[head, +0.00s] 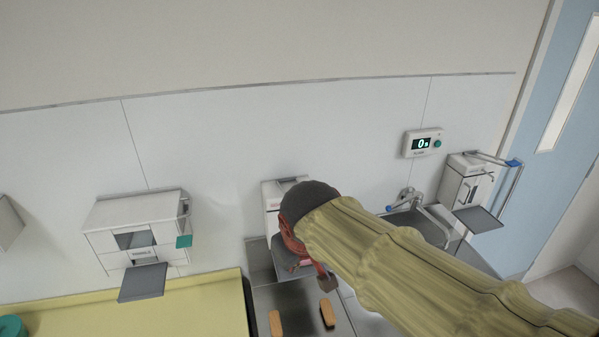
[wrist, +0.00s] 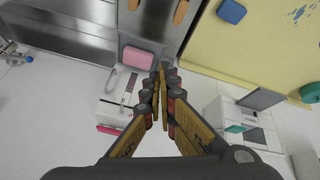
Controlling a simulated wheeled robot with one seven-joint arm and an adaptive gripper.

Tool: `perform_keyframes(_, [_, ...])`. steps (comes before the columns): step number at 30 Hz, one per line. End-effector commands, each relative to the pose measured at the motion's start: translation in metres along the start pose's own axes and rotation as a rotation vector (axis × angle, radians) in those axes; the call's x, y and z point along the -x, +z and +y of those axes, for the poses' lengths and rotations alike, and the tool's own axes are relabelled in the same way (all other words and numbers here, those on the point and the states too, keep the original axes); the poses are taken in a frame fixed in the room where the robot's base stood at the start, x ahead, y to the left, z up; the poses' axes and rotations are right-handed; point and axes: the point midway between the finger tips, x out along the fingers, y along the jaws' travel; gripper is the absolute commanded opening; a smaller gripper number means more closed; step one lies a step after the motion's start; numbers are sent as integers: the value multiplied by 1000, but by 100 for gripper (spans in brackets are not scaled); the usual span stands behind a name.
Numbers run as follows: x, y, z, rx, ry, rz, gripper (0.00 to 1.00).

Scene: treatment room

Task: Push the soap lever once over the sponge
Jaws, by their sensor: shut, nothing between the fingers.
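A pink sponge-like block (wrist: 138,58) lies on a grey plate at the front of the middle white wall dispenser (wrist: 119,88) in the wrist view. A pink-red piece (wrist: 108,129) shows at this dispenser's far end; I cannot tell if it is the lever. In the head view my arm hides most of this dispenser (head: 270,195). My gripper (head: 327,284) is shut and empty, in front of it. In the wrist view the fingertips (wrist: 164,70) appear just right of the pink block, with no clear contact.
A left dispenser (head: 135,215) has a grey plate and teal tab. A right dispenser (head: 460,180) has a blue-tipped arm. A tap (head: 432,218) and a display reading 0 (head: 422,143) are nearby. Two orange-brown blocks (head: 277,322) (head: 327,313) lie below; a blue block (wrist: 231,11) is on the yellow surface.

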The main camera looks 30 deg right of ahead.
Motion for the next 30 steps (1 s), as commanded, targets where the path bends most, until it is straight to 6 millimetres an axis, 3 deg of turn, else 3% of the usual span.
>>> perform_keyframes(1, [16,-25,12,12,16,-9,0])
perform_keyframes(4, [26,-60,32,39,49,-17,0])
perform_keyframes(15, [46,-178,102,147,153,-51,0])
perform_keyframes(21, [44,-216,127,192,188,-64,0])
perform_keyframes(30, [38,-229,137,213,203,-69,0])
